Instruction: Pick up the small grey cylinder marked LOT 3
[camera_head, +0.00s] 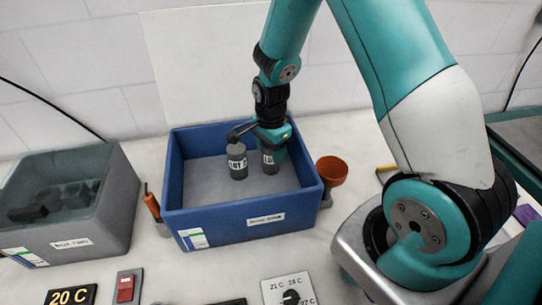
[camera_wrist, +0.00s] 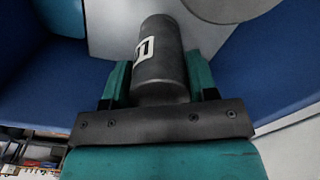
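My gripper (camera_head: 271,150) reaches down into the blue box (camera_head: 249,229), at its right part. Its teal fingers (camera_wrist: 160,88) lie against both sides of a small grey cylinder (camera_wrist: 160,55) in the wrist view. This cylinder (camera_head: 270,163) has a white label, partly hidden, with its number unreadable. I cannot tell whether it touches the box floor. A second small grey cylinder (camera_head: 237,162) stands upright just to the left, with a white label starting like LOT; its number is not clear. Part of a round grey thing (camera_wrist: 230,6) shows at the wrist view's upper right.
A grey box (camera_head: 98,225) with dark blocks stands at left. An orange-handled tool (camera_head: 152,205) and an orange cup (camera_head: 331,171) flank the blue box. Signs and a red switch (camera_head: 125,289) lie in front. The blue walls surround my gripper closely.

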